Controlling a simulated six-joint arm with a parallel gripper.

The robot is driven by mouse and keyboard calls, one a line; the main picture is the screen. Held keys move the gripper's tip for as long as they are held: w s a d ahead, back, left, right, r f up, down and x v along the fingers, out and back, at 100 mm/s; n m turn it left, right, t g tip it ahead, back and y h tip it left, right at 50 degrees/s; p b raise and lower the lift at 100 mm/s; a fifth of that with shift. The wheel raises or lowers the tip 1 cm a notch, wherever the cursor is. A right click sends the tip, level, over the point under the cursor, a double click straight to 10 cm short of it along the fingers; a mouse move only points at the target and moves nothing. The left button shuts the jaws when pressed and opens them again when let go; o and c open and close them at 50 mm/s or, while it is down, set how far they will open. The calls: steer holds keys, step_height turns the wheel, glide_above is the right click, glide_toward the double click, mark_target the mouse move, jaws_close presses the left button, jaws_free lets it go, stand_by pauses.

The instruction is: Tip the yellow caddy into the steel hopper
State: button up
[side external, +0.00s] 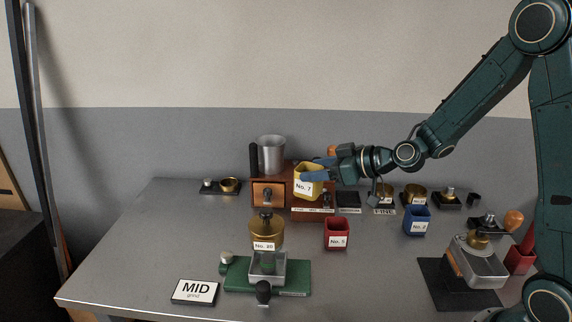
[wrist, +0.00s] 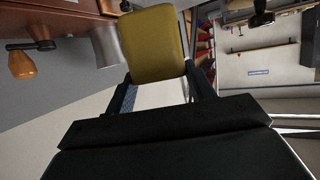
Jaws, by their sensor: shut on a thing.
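The yellow caddy (side external: 308,182), labelled No. 7, is held in the air in my gripper (side external: 322,174), with its rim up and a slight tilt. Its contents cannot be made out. The caddy fills the upper middle of the wrist view (wrist: 153,45), between the fingers of my gripper (wrist: 160,88). The steel hopper (side external: 271,153) is a grey cylinder on top of a wooden box, behind and left of the caddy. It also shows left of the caddy in the wrist view (wrist: 106,48). The caddy is apart from the hopper.
The wooden box (side external: 269,194) has a drawer. A red caddy (side external: 336,232), a blue caddy (side external: 416,220) and a brass canister (side external: 266,229) stand on the table. A square steel pan (side external: 268,268) sits on a green base in front. The table's left side is mostly clear.

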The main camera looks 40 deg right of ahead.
steer(key=shift+s+d+f+m+h, duration=0.2)
steer(key=shift+s+f+h, duration=0.1)
steer(key=shift+f, duration=0.3)
steer(key=shift+s+d+f+m+h, duration=0.1)
steer(key=shift+s+f+m+h, duration=0.15)
steer(key=shift+f, duration=0.3)
step_height(320, 180, up, 20)
steer(key=w+d+m+h, duration=0.2)
steer(key=w+m+h, duration=0.45)
steer(key=w, duration=1.85)
steer(key=shift+n+t, duration=0.3)
steer(key=shift+n, duration=0.2)
steer(key=shift+w+d+f, duration=0.1)
steer(key=shift+f, duration=1.1)
steer(key=shift+d+f, duration=0.1)
steer(key=shift+f, duration=1.1)
steer(key=shift+f, duration=0.15)
